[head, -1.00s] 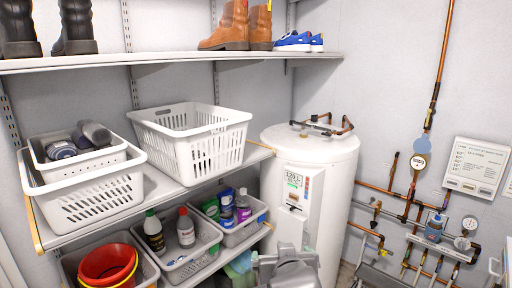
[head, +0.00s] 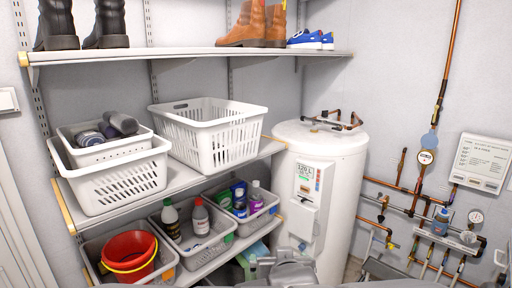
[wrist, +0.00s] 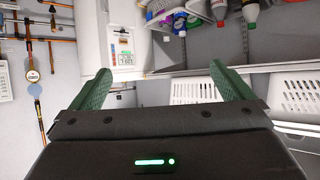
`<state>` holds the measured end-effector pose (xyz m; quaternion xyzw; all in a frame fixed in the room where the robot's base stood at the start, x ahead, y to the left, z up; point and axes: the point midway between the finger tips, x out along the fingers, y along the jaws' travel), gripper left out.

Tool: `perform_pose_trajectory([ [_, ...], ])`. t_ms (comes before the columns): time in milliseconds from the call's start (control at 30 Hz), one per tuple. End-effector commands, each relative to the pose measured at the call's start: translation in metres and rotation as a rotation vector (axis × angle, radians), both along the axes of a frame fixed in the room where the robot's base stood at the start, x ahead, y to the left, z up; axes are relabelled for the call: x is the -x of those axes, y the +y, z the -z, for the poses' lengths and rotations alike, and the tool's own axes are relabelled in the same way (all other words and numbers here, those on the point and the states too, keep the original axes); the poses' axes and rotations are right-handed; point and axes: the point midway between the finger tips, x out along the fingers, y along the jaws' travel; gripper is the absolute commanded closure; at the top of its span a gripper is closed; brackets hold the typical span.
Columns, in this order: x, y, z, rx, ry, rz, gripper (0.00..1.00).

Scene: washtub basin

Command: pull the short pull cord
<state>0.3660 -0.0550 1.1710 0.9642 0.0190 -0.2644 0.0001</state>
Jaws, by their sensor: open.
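I cannot make out a pull cord in either view. My gripper (wrist: 159,68) shows in the wrist view with its two green fingers spread apart. Nothing is between the fingers. Beyond them are the white water heater (wrist: 122,40) and the shelving, which appear upside down. In the head view, a grey part of my arm shows at the bottom centre, and the gripper's fingers cannot be made out.
The water heater (head: 335,175) stands in the corner. Shelves at left hold a large white basket (head: 215,140), smaller baskets, bottles and a red bucket (head: 130,255). Copper pipes and a white panel (head: 482,160) are on the right wall. A white door-like surface (head: 20,210) edges the left.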

Motion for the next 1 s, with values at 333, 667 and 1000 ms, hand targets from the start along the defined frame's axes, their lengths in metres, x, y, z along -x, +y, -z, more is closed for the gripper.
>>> perform_pose_trajectory([
  [333,0.0001,0.0,-0.0001,0.0,0.0,0.0,0.59],
  [667,0.0001,0.0,-0.0001,0.0,0.0,0.0,1.0],
  [1000,0.0001,0.0,-0.0001,0.0,0.0,0.0,1.0],
])
